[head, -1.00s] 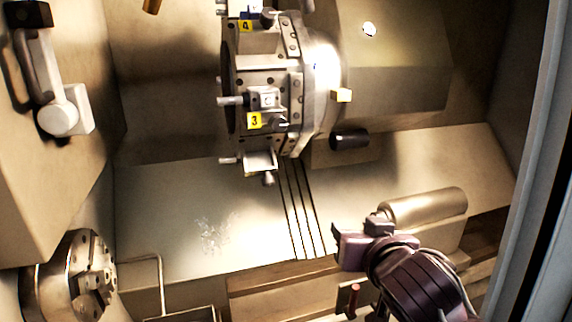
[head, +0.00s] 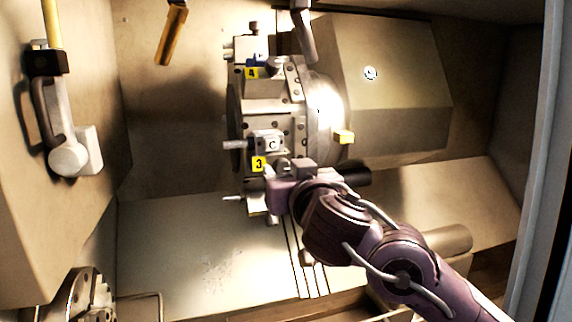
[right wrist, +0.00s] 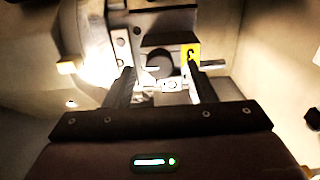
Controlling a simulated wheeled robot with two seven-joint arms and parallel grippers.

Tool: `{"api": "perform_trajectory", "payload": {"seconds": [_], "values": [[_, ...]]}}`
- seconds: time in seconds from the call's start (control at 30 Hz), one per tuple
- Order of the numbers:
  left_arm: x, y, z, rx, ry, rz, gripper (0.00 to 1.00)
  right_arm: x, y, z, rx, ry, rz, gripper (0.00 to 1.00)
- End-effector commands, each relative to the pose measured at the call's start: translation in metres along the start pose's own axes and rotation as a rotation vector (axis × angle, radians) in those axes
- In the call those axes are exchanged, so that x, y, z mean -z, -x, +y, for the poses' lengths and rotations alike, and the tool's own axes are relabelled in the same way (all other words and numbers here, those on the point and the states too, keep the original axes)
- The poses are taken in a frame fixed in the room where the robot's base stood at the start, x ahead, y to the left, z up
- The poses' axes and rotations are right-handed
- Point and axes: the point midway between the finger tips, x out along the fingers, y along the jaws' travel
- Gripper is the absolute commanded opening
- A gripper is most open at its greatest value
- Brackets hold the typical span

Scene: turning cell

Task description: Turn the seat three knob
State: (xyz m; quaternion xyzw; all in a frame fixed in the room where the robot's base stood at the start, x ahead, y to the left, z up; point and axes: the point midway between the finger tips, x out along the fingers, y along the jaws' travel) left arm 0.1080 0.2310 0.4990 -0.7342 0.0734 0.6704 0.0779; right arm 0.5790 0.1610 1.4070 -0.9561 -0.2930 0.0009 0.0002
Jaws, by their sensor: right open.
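The turret (head: 290,110) carries seats with yellow number plates. Seat three's plate (head: 258,163) shows in the head view, just left of my right gripper (head: 275,175). A yellow plate (right wrist: 191,54) also shows beyond the right-hand finger in the right wrist view. My right gripper is open and faces the turret at seat three. In the wrist view a small pale metal piece (right wrist: 172,85), likely the knob, lies between the fingers; I cannot tell whether they touch it. In the head view the gripper hides the knob. My left gripper is out of view.
A block marked C (head: 272,145) sits just above seat three's plate. Seat four's plate (head: 252,73) is higher on the turret. A chuck (head: 85,300) is at the lower left. A sloped metal panel (head: 180,250) lies below, with open space left of the turret.

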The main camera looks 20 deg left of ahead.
Motion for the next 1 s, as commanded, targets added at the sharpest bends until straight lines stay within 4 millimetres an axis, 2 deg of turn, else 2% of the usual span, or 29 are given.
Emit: {"api": "perform_trajectory", "payload": {"seconds": [0.13,0.4,0.77,1.0], "values": [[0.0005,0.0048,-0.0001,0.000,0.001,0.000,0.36,0.0010,-0.0111,0.0003,-0.001,0.002,0.001,0.50],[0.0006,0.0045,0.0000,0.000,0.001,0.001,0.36,0.0000,-0.0129,0.0003,-0.001,0.000,0.001,0.50],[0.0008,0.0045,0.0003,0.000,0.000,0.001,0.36,0.0000,-0.0127,0.0003,-0.001,0.001,0.001,0.06],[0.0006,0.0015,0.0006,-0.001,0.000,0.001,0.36,-0.0013,-0.0127,-0.0001,0.000,0.022,0.000,0.06]]}}
